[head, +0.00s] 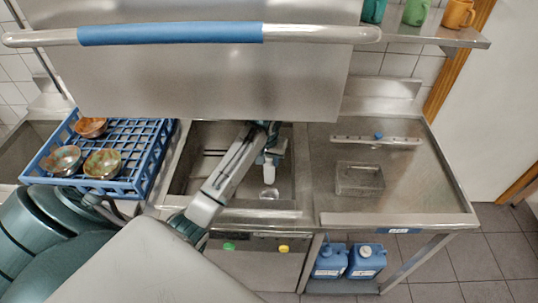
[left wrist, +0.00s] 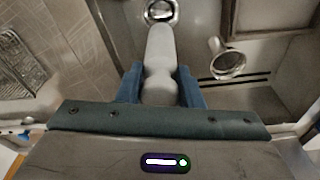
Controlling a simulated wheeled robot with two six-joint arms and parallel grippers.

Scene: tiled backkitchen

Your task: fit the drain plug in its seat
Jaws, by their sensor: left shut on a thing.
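My left gripper (head: 270,160) reaches down into the sink basin (head: 180,182) in the head view. In the left wrist view its two blue fingers (left wrist: 159,88) are shut on the pale grey drain plug (left wrist: 159,52). The plug also shows below the gripper in the head view (head: 270,174). A shiny ring, which looks like the drain seat (left wrist: 160,10), shows just beyond the plug's far end. A bright round spot (head: 269,193) on the basin floor in the head view looks like the same seat. I cannot tell the gap between them. My right gripper is not in view.
A shiny round metal piece (left wrist: 228,65) shows right of the plug in the wrist view. A blue rack (head: 133,188) with bowls stands left of the basin. A raised steel hood (head: 210,80) with a blue-gripped bar hangs above. A steel counter (head: 410,180) lies right.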

